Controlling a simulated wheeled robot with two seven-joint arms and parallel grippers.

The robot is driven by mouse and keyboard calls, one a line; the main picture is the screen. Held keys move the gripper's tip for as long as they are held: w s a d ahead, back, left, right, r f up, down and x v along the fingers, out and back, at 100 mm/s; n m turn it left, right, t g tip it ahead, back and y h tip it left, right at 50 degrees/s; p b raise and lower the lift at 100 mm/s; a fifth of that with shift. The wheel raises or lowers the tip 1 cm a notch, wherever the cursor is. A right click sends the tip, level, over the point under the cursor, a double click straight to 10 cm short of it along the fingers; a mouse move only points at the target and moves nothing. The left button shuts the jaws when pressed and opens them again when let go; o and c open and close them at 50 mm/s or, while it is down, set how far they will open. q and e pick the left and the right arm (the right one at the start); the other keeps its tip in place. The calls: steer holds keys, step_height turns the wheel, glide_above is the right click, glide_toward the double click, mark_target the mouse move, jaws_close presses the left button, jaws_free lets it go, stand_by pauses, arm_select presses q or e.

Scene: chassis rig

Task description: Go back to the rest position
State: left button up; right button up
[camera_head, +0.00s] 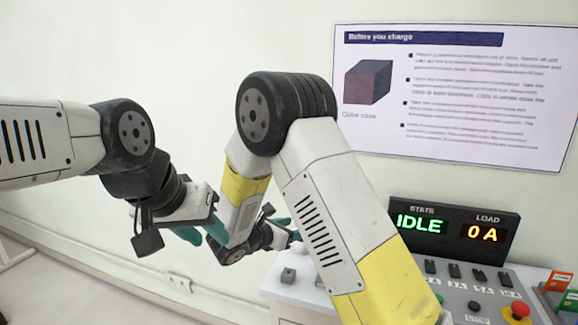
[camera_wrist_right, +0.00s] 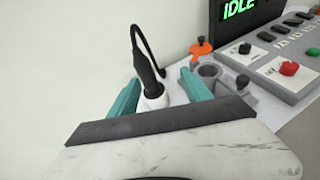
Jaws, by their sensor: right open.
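My left gripper (camera_head: 203,236) comes in from the left in the head view. Its two teal fingers show apart and nothing is seen between them; the tips are partly behind my right arm. My right gripper (camera_head: 285,229) is farther back, over the white bench's left end, partly hidden by my own forearm. In the right wrist view its two teal fingers (camera_wrist_right: 160,78) are apart. A white and black plug-like handle (camera_wrist_right: 151,88) with a black cable stands in the space between them. I cannot tell whether a finger touches it.
A control panel (camera_head: 455,296) with a red stop button (camera_head: 517,312) stands on the right. Behind it a display (camera_head: 455,232) reads IDLE and 0 A. A grey ring holder (camera_wrist_right: 212,73) and an orange-topped part (camera_wrist_right: 200,48) are near the right gripper. A poster (camera_head: 455,95) hangs on the wall.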

steer(key=s+d+r+m+g+y, duration=0.1)
steer(key=s+d+r+m+g, duration=0.3)
steer(key=s+d+m, duration=0.35)
steer(key=s+d+r+m+g+y, duration=0.2)
steer(key=s+d+r+m+g, duration=0.2)
steer(key=s+d+m, duration=0.3)
steer(key=s+a+r+m+t+y, duration=0.1)
steer(key=s+r+m+t+y, duration=0.2)
steer(key=s+r+m+y, duration=0.5)
steer(key=s+m, duration=0.4)
steer(key=shift+s+a+r, duration=0.3)
steer(key=shift+s, duration=0.05)
steer(key=shift+m, duration=0.25)
